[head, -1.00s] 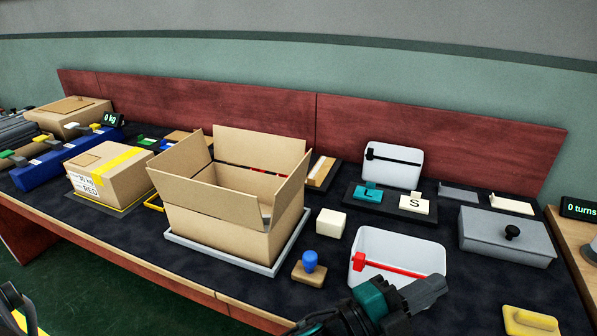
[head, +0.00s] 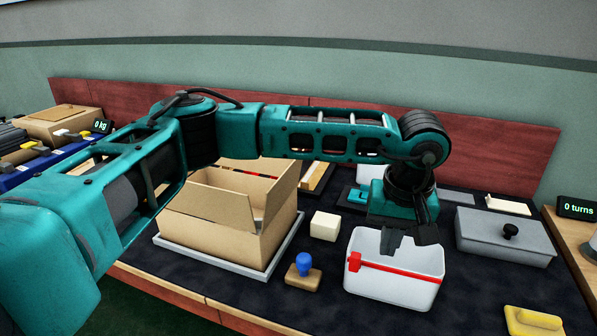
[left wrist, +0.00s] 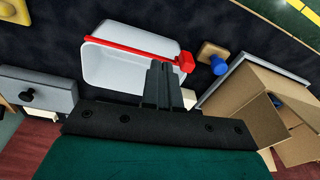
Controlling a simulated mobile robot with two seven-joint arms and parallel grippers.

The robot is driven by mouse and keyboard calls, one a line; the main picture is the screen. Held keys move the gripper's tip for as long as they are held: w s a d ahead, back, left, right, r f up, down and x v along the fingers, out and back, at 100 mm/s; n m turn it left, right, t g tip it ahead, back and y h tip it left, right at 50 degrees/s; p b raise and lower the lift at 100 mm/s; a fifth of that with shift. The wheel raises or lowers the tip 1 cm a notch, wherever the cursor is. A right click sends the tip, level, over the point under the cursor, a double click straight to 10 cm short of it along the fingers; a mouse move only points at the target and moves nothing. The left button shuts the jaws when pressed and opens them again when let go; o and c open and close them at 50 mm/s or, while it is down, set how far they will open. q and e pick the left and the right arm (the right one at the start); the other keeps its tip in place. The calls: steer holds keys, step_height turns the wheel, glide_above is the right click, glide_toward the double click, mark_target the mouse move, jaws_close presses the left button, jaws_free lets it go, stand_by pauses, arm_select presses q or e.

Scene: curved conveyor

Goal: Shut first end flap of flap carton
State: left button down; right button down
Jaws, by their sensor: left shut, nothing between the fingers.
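The flap carton (head: 220,232) is an open brown box on a grey tray (head: 213,260). Its near flap (head: 213,197) and right flap (head: 281,196) stand up, while my left arm hides much of its far and left sides. In the left wrist view the carton (left wrist: 233,104) is at the right with flaps raised. My left gripper (head: 392,246) is shut and empty, pointing down over the white bin with a red bar, right of the carton and apart from it. Its fingers also show in the left wrist view (left wrist: 160,82). My right gripper is out of view.
The white bin (head: 390,291) stands below my left gripper. A cream block (head: 325,226) and a blue-knobbed stamp (head: 304,268) lie between it and the carton. A grey lidded box (head: 505,240) is at the right, a yellow float (head: 533,321) in front.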

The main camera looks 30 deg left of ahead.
arm_select(q)
steer(key=w+a+r+t+y, duration=0.1)
steer(key=w+a+r+y, duration=0.15)
steer(key=a+r, duration=0.3)
steer(key=w+a+r+t+y, duration=0.1)
steer(key=w+a+r+y, duration=0.1)
steer(key=a+r+y, duration=0.4)
steer(key=h+b, duration=0.1)
steer(key=h, duration=0.1)
glide_toward(285, 188)
steer(key=w+a, duration=0.1)
steer(key=w+a+f, duration=0.1)
steer(key=shift+w+a+f, duration=0.1)
steer(key=shift+w+a, duration=0.1)
steer(key=shift+w, duration=0.15)
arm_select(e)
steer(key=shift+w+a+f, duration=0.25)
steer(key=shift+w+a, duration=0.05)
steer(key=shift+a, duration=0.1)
arm_select(q)
steer(key=shift+h, duration=0.25)
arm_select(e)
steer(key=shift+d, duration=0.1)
